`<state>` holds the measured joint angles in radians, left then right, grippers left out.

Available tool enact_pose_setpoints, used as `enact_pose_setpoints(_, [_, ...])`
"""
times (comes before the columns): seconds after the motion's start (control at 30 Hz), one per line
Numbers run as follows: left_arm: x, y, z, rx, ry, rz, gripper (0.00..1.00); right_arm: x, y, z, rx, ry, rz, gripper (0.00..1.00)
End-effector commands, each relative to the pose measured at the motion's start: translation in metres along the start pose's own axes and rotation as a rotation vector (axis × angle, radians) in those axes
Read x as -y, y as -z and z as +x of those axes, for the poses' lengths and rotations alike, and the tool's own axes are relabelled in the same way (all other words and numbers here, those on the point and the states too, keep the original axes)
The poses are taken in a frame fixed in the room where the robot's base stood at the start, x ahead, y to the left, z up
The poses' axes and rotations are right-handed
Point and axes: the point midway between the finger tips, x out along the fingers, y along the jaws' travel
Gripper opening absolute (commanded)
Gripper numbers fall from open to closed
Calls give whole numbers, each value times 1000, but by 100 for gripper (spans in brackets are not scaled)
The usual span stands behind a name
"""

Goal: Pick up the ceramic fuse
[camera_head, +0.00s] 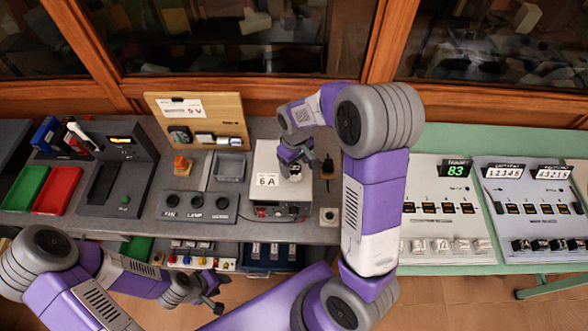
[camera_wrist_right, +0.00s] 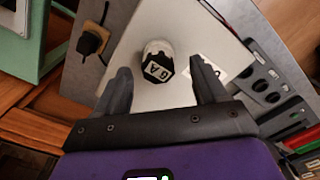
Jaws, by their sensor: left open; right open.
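The ceramic fuse (camera_wrist_right: 158,60) is a short white cylinder with a black-marked end reading "6 A". It stands on the pale top of a box (camera_head: 262,160). In the head view the fuse (camera_head: 295,175) shows just below my right gripper (camera_head: 290,156). In the right wrist view my right gripper (camera_wrist_right: 161,70) is open, with one finger on each side of the fuse in the picture. No contact shows, and the remaining height is hard to tell. My left gripper (camera_head: 212,298) is low at the front, below the bench edge, open and apart from the fuse.
A "6 A" card (camera_head: 267,181) lies on the box. A black plug-like part (camera_head: 328,168) stands to its right, a panel with knobs (camera_head: 197,205) to its left. A wooden board (camera_head: 200,118) is behind. A green table (camera_head: 470,145) with display panels is at the right.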

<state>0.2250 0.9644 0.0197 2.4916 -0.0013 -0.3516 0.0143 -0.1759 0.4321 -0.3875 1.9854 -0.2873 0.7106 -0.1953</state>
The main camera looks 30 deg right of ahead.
Motion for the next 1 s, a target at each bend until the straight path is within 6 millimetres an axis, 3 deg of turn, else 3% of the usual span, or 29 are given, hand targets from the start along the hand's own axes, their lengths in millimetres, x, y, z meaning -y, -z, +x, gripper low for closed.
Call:
enact_pose_setpoints(0.2, [1, 1, 2, -1, 0, 0, 43, -3, 1, 30, 3, 1, 1, 71])
enact_pose_setpoints(0.5, [1, 1, 2, -1, 0, 0, 43, -3, 2, 34, 0, 0, 1, 70])
enact_pose_setpoints(0.87, [1, 1, 2, -1, 0, 0, 43, -3, 2, 34, 0, 0, 0, 14])
enact_pose_setpoints(1.0, [1, 1, 2, -1, 0, 0, 43, -3, 2, 34, 0, 0, 0, 13])
